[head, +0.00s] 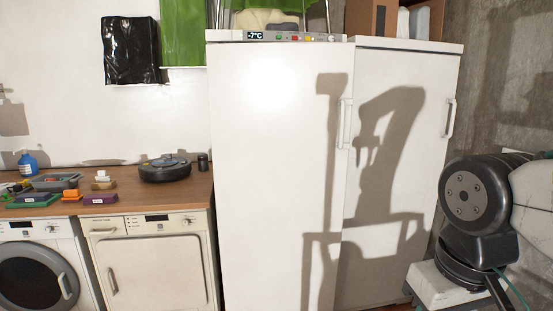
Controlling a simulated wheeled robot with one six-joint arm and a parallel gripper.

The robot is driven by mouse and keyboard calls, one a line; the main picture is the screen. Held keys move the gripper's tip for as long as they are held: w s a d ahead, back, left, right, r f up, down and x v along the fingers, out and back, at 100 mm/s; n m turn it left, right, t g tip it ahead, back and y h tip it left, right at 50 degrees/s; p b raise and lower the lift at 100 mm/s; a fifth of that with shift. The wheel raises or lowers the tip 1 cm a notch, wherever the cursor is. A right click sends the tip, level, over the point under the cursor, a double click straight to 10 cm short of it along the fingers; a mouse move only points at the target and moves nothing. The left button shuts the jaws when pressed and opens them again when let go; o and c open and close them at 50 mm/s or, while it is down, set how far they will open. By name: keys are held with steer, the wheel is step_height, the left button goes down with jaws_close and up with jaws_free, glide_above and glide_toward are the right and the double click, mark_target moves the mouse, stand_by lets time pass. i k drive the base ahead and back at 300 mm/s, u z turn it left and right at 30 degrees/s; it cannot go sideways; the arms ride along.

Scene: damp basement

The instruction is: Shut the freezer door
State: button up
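The freezer (270,150) is a tall white cabinet in the middle of the head view, with a panel (290,37) on top reading -7°C and several small coloured lights. Its front door has a pale vertical handle (345,123) at the right edge. I cannot tell from this view whether the door stands slightly ajar; no inside shows. My arm shows at the right edge, in front of and to the right of the cabinets. My gripper is out of view.
A second tall white cabinet (415,90) stands right beside the freezer, with its own handle (449,118). At left, a wooden counter (130,195) with a robot vacuum (165,168) and small items sits over a washer (40,270) and dryer (155,275). Shadows cross both cabinets.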

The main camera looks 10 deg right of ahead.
mark_target(281, 113)
steer(key=u, duration=0.4)
steer(key=i, duration=1)
steer(key=z, duration=0.45)
